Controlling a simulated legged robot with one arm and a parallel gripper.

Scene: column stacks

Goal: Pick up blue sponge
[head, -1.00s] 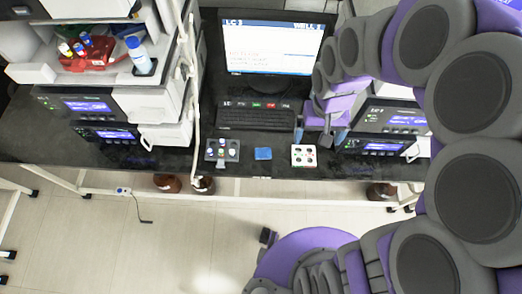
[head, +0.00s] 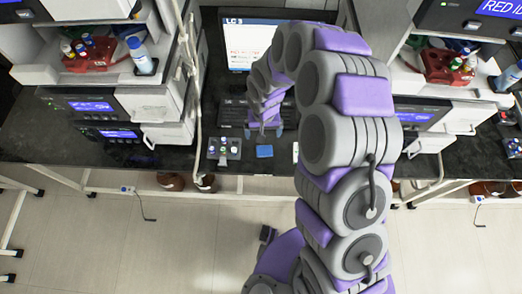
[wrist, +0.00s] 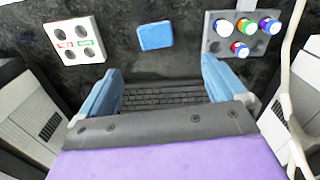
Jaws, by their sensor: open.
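The blue sponge (head: 264,151) is a small flat rectangle lying on the dark bench top near its front edge. It also shows in the wrist view (wrist: 155,36), ahead of my fingers and roughly centred between them. My gripper (head: 264,130) is open and empty, over the keyboard area behind the sponge in the head view. In the wrist view my gripper (wrist: 161,75) has its two blue fingers spread wide, apart from the sponge. Nothing hides the sponge in either view.
A grey vial rack (head: 226,150) with several capped vials sits left of the sponge in the head view. A white holder (wrist: 75,40) lies on its other side in the wrist view. A keyboard (wrist: 160,96) is under my gripper. Instrument stacks (head: 110,115) flank the space.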

